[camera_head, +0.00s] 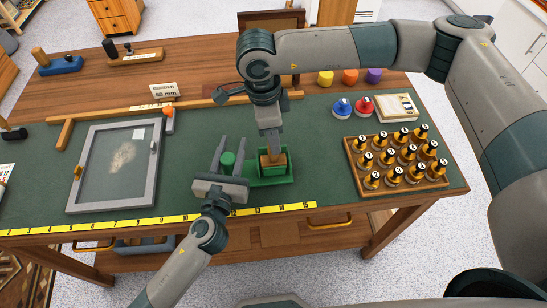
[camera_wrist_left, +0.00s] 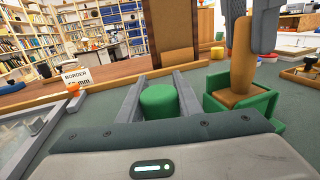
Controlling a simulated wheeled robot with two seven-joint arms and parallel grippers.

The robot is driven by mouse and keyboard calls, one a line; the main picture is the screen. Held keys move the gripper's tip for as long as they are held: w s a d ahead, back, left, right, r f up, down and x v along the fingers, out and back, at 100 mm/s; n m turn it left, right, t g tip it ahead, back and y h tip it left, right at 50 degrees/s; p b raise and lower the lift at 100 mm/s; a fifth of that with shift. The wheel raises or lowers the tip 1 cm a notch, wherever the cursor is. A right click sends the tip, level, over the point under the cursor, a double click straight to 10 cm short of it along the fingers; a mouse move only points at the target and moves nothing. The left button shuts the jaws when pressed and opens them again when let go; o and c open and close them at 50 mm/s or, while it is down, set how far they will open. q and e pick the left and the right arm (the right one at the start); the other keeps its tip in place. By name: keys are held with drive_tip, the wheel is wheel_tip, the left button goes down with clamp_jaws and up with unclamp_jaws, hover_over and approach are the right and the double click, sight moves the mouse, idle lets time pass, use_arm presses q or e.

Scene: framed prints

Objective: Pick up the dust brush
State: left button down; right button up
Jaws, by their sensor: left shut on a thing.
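The dust brush (camera_wrist_left: 243,60), with a tan wooden handle and a flared foot, stands upright in a green holder (camera_wrist_left: 262,104). In the head view, the holder (camera_head: 285,180) sits near the table's front edge, with the brush (camera_head: 273,159) partly hidden under my right gripper (camera_head: 270,146). The right gripper's grey fingers are around or against the upper handle; whether they grip is unclear. My left gripper (camera_head: 228,157) is shut on a green cylindrical post (camera_head: 227,160) beside the holder's box. The post also shows between the fingers in the left wrist view (camera_wrist_left: 159,102).
A grey frame (camera_head: 112,166) lies to the left. A yellow ruler (camera_head: 150,221) runs along the front edge. Red and blue knobs (camera_head: 352,107) and colored pots (camera_head: 350,76) stand behind.

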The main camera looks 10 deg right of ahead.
clamp_jaws()
idle(1.3)
drive_tip(key=shift+r, duration=0.1)
wheel_tip(320, 180, up, 10)
drive_tip(key=shift+f, duration=0.1)
idle(0.4)
idle(0.6)
use_arm(q)
drive_tip(key=c, duration=1.2)
unclamp_jaws()
drive_tip(key=v, duration=1.2)
